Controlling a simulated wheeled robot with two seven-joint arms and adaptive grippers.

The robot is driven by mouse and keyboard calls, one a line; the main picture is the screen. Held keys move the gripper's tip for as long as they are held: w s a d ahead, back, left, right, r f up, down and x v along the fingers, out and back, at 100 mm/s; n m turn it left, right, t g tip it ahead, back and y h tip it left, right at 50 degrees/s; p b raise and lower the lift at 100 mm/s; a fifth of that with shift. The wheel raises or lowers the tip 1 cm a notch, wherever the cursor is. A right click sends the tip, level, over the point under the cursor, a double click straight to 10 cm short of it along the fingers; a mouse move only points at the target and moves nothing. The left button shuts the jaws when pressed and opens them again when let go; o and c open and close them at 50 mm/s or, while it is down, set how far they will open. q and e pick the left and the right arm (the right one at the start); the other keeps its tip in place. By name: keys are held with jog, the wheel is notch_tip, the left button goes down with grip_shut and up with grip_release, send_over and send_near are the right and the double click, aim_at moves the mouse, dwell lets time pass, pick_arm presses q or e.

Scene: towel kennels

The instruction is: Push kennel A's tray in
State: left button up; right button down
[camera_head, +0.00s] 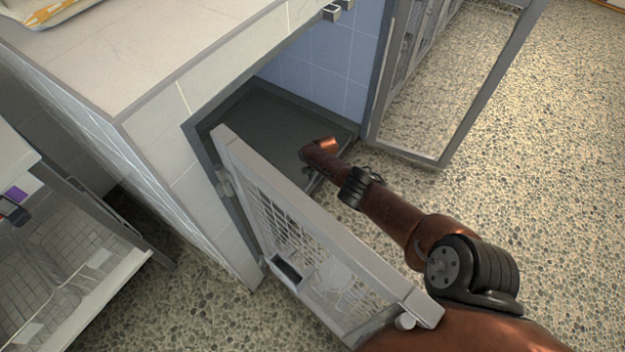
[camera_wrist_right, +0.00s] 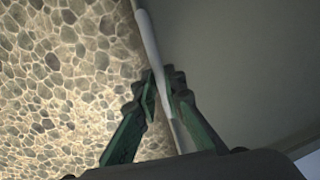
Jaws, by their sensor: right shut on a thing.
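Kennel A's tray (camera_head: 262,122) is a flat dark grey sheet on the floor of the open blue-tiled kennel. Its front edge lies near the doorway; the arm and the mesh door hide part of it, so I cannot tell how far it sticks out. In the right wrist view the tray (camera_wrist_right: 235,70) fills the right side. My right gripper (camera_wrist_right: 163,88) is shut on the tray's thin front lip (camera_wrist_right: 148,35), with one green-padded finger on each side. My left gripper is not in view.
The open mesh door (camera_head: 315,235) stands between my right arm and the tiled wall. Another open mesh door (camera_head: 455,100) is on the right. A cart (camera_head: 100,285) stands at the left. The pebbled floor (camera_head: 560,190) is clear on the right.

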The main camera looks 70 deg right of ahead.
jog(key=shift+w+d+r, duration=0.2)
jog(key=shift+w, duration=0.05)
jog(key=c, duration=2.4)
grip_release()
jog(key=o, duration=0.4)
jog(key=shift+a+f, duration=0.1)
jog(key=shift+f, duration=0.05)
jog(key=shift+s+a, duration=0.1)
jog(key=shift+s, duration=0.05)
